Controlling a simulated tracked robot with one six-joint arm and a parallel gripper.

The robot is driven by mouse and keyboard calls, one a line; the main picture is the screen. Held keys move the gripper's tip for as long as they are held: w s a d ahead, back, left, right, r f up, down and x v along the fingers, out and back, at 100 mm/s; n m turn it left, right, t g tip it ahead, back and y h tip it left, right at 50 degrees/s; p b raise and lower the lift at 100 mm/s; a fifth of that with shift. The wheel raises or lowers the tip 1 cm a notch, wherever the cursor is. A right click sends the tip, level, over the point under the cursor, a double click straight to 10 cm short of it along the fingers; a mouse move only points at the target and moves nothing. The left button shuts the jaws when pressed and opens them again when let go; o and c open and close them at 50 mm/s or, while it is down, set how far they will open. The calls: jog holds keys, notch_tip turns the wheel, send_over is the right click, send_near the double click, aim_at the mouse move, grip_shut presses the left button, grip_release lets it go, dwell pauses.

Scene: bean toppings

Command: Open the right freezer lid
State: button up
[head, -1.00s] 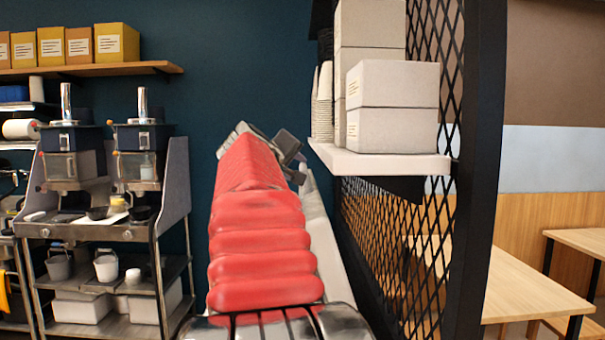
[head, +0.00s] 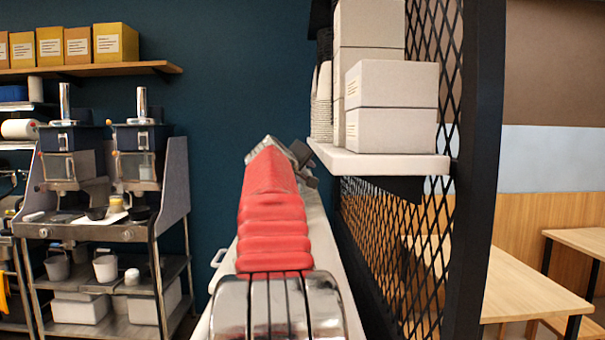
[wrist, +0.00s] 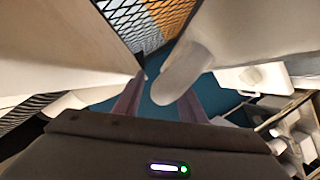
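The white freezer (head: 322,232) runs away from me below my red arm, which hides much of its top. A pale handle (head: 217,256) shows at its left side. My gripper (head: 302,158) is at the far end of the arm, mostly hidden behind it. In the wrist view my gripper (wrist: 160,99) has its two dark fingers apart. A pale rounded bar, seemingly a lid handle (wrist: 182,75), lies in front of the gap and overlaps the right finger. I cannot tell whether they touch. The seam between the lids is not visible.
A white shelf (head: 380,160) with white boxes (head: 392,105) and stacked cups (head: 322,105) juts out close right of the gripper. A black mesh partition (head: 400,235) stands along the right. A metal machine stand (head: 100,230) is at the left.

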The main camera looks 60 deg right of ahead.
grip_shut()
dwell(0.5)
